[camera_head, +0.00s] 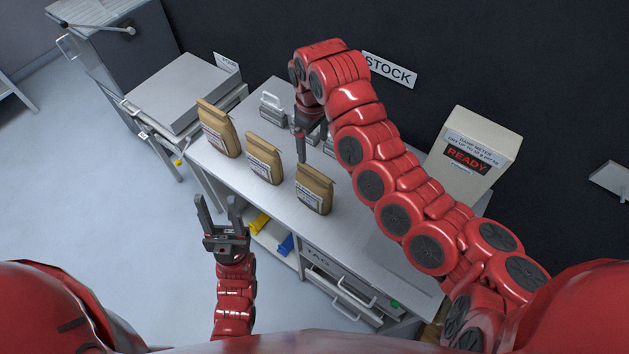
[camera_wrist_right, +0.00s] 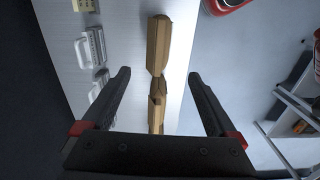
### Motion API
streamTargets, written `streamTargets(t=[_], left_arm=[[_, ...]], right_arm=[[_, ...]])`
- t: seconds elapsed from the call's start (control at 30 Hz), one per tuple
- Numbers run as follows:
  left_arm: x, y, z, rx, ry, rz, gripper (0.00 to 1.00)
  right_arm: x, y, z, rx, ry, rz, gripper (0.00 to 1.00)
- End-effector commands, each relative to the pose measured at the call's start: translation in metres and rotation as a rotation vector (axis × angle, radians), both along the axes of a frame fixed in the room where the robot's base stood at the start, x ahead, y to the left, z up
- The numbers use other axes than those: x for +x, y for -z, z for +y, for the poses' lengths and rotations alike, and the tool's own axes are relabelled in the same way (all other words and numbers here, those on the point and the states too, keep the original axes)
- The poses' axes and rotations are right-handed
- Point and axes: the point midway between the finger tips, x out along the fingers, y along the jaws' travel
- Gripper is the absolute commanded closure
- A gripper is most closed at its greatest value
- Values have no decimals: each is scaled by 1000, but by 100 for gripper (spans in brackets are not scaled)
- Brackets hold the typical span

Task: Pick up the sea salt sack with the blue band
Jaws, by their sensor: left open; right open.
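Three brown paper sacks stand upright in a row on the grey table: a left sack (camera_head: 219,128), a middle sack (camera_head: 264,158) and a right sack (camera_head: 314,189). Each has a pale label on its front; I cannot tell which has a blue band. My right gripper (camera_head: 302,145) points down, open, behind the gap between the middle and right sacks. My left gripper (camera_head: 222,218) is open and empty in front of the table.
Grey handled blocks (camera_head: 273,108) stand along the back of the table (camera_head: 350,225). A beige box reading READY (camera_head: 472,155) stands at the right rear. A low steel platform (camera_head: 178,95) is at the left. Yellow (camera_head: 259,222) and blue (camera_head: 287,245) items lie on the shelf below.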

Motion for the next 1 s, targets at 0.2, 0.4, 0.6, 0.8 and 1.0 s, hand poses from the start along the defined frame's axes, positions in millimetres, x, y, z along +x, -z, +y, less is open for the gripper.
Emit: streamTargets(t=[0.2, 0.4, 0.6, 0.8, 1.0], left_arm=[[0, 51, 0, 0, 0, 1, 50], [0, 81, 0, 0, 0, 1, 50], [0, 76, 0, 0, 0, 0, 50], [0, 71, 0, 0, 0, 1, 50], [0, 44, 0, 0, 0, 1, 50]], right_arm=[[0, 52, 0, 0, 0, 1, 7], [-1, 89, 3, 7, 0, 2, 7], [-1, 111, 2, 5, 0, 2, 7], [0, 119, 0, 2, 1, 1, 7], [-1, 140, -3, 2, 1, 6, 7]])
